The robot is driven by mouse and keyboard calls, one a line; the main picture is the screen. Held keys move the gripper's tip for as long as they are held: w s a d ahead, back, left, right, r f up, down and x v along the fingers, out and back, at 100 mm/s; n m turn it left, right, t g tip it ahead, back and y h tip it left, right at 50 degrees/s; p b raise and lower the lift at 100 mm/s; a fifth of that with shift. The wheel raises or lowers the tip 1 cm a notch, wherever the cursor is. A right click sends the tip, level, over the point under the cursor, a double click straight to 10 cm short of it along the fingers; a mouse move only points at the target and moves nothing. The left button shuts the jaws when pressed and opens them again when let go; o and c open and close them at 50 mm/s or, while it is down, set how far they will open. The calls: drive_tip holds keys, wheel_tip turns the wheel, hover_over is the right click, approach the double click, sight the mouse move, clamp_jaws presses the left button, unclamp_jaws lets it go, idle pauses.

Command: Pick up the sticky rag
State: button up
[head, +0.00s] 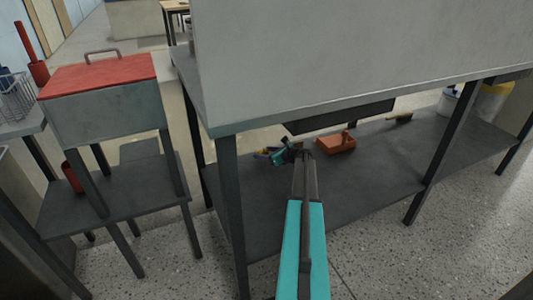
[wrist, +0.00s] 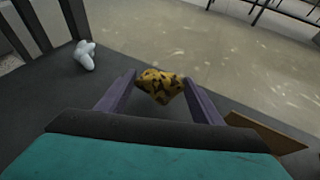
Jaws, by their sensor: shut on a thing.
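The sticky rag is a crumpled yellow-brown cloth with dark blotches (wrist: 161,86). It sits between the two purple-grey fingers of my gripper (wrist: 160,90) in the wrist view, and the gripper is shut on it. In the head view my gripper (head: 281,153) is over the lower shelf, under the large grey tub. A small yellowish patch shows by its fingertips there, too small to make out clearly. Whether the rag touches the shelf cannot be told.
An orange-brown block with a handle (head: 337,144) is on the lower shelf (head: 380,175), right of my gripper. A white lumpy object (wrist: 85,56) lies left in the wrist view. Dark table legs and the tub overhead bound the space. A red-lidded box (head: 98,75) stands left.

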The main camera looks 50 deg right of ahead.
drive_tip(key=a+p, duration=0.1)
drive_tip(key=a, duration=0.3)
drive_tip(key=s+a+r+p, duration=0.1)
drive_tip(key=a, duration=0.4)
drive_tip(key=s+a+p, duration=0.1)
drive_tip(key=a+p, duration=0.1)
drive_tip(key=a, duration=0.2)
drive_tip(key=shift+s+a+r, duration=0.2)
drive_tip(key=shift+s+a, duration=0.05)
drive_tip(key=shift+a, duration=0.55)
